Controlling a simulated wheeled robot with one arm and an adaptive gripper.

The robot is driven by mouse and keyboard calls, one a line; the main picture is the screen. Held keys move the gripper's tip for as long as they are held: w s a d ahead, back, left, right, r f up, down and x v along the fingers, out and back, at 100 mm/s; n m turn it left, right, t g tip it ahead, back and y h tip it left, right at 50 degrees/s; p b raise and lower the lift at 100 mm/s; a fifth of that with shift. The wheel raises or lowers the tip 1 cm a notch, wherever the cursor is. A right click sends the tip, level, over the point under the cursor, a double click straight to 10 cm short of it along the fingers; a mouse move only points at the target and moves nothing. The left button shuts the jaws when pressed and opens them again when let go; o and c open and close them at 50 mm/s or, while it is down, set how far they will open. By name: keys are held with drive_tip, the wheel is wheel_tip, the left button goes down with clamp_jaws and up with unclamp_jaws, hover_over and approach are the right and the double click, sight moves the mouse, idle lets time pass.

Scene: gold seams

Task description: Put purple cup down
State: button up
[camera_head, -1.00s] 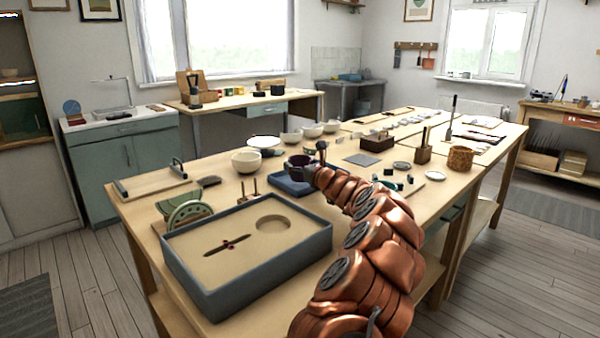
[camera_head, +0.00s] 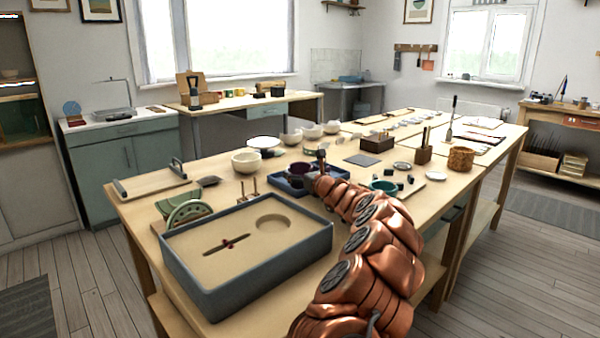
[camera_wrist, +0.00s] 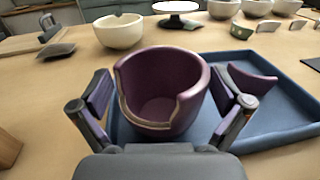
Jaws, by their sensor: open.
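The purple cup (camera_wrist: 160,100) stands upright in the wrist view, with a large notch broken out of its near rim and a pale gold line along the break. It rests in the blue tray (camera_wrist: 295,100), near its left side. The cup (camera_head: 301,168) and tray (camera_head: 284,187) also show small in the head view. My gripper (camera_wrist: 162,92) is open, one finger on each side of the cup, with gaps visible. A curved purple shard (camera_wrist: 254,79) lies in the tray to the right. In the head view my gripper (camera_head: 318,168) is partly hidden by my arm.
A cream bowl (camera_wrist: 119,31) stands behind the cup. A sand-filled grey box (camera_head: 250,240) takes up the near table. A teal cup (camera_head: 384,186) stands to the right of my arm. A wooden block (camera_wrist: 8,148) is at the left edge.

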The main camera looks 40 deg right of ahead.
drive_tip(key=shift+r, duration=0.1)
drive_tip(key=shift+s+r, duration=0.1)
drive_tip(key=shift+s+a, duration=0.15)
drive_tip(key=shift+s, duration=0.5)
drive_tip(key=p+v, duration=0.1)
drive_tip(key=v, duration=0.7)
drive_tip(key=shift+s+r, duration=0.1)
drive_tip(key=shift+s, duration=0.2)
drive_tip(key=shift+v, duration=0.95)
drive_tip(key=shift+a, duration=0.15)
